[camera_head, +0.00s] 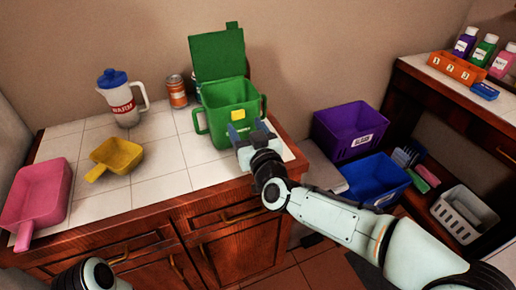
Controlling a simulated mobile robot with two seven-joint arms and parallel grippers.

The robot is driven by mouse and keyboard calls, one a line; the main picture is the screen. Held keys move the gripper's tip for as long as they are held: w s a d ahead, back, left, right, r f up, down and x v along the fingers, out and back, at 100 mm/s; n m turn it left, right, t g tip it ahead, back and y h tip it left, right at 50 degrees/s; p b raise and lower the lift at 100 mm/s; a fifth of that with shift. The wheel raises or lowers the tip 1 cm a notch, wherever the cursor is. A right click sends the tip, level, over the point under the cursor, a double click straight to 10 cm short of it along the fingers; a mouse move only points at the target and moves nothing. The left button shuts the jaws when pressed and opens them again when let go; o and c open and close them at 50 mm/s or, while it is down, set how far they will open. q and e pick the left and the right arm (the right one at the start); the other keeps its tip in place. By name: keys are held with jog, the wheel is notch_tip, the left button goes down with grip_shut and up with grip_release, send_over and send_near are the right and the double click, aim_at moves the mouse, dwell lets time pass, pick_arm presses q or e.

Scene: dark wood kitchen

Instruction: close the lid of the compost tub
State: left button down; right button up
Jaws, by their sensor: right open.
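The green compost tub (231,108) stands on the white tiled counter near its right end. Its green lid (217,54) is raised, tilted up at the back of the tub. The tub has a handle on each side and a yellow label on its front. My right gripper (250,133) is open at the tub's front right, just before the label; I cannot tell whether it touches the tub. My left arm shows only as a dark and white part at the bottom left edge; its fingers are out of the picture.
A pitcher (122,103) with a blue top and an orange can (177,92) stand left of the tub. A yellow scoop (117,157) and pink scoop (42,193) lie further left. Purple (345,130) and blue bins (372,180) sit to the right. The counter before the tub is mostly clear.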

jog(key=v, duration=0.9)
jog(key=shift+s, duration=0.25)
jog(key=shift+d, duration=0.1)
